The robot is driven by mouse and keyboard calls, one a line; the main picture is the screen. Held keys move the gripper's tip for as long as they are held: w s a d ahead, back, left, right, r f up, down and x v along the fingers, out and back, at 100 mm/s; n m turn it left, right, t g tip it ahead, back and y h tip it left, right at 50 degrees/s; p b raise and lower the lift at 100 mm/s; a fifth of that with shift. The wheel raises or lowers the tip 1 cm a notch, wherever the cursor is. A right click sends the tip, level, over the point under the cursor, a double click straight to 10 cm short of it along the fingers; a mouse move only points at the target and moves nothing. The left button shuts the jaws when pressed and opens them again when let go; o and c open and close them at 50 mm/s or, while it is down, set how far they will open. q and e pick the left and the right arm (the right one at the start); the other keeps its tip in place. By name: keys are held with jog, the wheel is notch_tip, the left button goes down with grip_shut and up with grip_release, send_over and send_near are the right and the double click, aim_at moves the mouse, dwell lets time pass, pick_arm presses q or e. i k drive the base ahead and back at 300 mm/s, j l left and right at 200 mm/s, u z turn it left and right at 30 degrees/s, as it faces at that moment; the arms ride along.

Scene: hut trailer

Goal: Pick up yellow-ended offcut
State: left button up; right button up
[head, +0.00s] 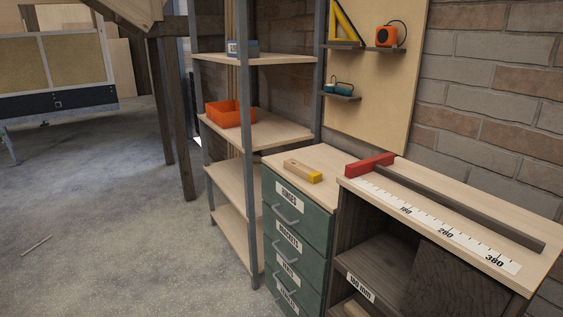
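The yellow-ended offcut (301,170) is a short light wooden block with a yellow right end and a small dark mark on its top. It lies flat on the wooden top of the green drawer cabinet (296,232), set back from the front edge. Nothing touches it or covers it. Neither of my grippers shows in the head view.
Right of the cabinet is a bench (520,226) with a printed ruler (436,222), a dark bar and a red block (369,165). A shelf rack (252,190) with an orange bin (230,114) stands at left. Concrete floor (110,220) is open in front.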

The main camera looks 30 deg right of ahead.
aim_at(312, 176)
jog(key=i+z, duration=0.15)
jog(key=i, duration=0.5)
jog(key=i+j+z, duration=0.15)
jog(key=i, duration=0.5)
jog(key=i+j+z, duration=0.15)
jog(key=i+z, duration=0.3)
jog(key=i+j+z, duration=0.25)
jog(key=z, duration=0.2)
jog(key=i+j+z, duration=0.25)
jog(key=j+z, duration=0.15)
jog(key=i+j+z, duration=0.25)
jog(key=j+z, duration=0.2)
